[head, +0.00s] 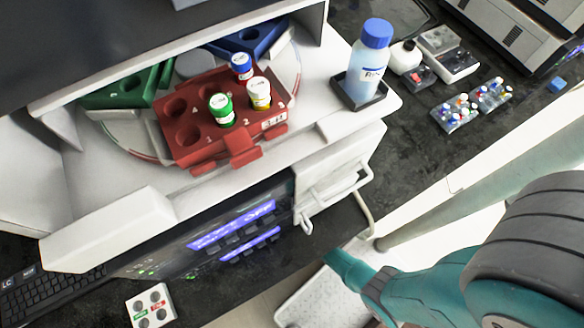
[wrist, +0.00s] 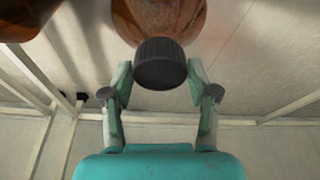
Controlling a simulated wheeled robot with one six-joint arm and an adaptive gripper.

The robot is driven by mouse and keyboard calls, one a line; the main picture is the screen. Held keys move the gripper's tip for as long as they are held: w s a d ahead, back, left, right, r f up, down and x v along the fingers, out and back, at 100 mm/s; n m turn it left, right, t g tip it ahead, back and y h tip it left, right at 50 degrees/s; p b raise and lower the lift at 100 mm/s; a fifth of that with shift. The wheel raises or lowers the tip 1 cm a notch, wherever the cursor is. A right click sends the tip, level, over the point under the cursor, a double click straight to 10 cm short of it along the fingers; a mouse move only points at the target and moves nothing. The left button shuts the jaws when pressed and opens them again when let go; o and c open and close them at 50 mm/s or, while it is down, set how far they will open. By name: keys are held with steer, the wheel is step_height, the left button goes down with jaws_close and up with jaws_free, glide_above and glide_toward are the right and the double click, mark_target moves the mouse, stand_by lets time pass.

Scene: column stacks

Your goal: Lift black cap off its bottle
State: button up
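In the wrist view a black ribbed cap (wrist: 160,66) is at the upper middle, against a brown bottle (wrist: 160,18) that runs out of the top of the picture. I cannot tell whether the cap sits on the bottle or is slightly clear of it. The two fingers of my gripper (wrist: 160,76) stand one on each side of the cap, very close to it. Whether they touch the cap is not clear. In the head view the brown bottle and the fingers are hidden; only my teal arm shows at the lower right.
Another brown object (wrist: 22,20) is at the upper left of the wrist view, beside the bottle. A pale surface and white bars surround them. In the head view a red rotor bucket (head: 190,112), a blue-capped bottle (head: 368,65) and a white wire handle (head: 335,190) show.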

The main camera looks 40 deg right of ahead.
steer(key=shift+r, duration=0.15)
stand_by(0.3)
step_height(320, 180, up, 10)
stand_by(0.7)
steer(key=shift+s+f, duration=0.1)
steer(key=shift+f, duration=0.1)
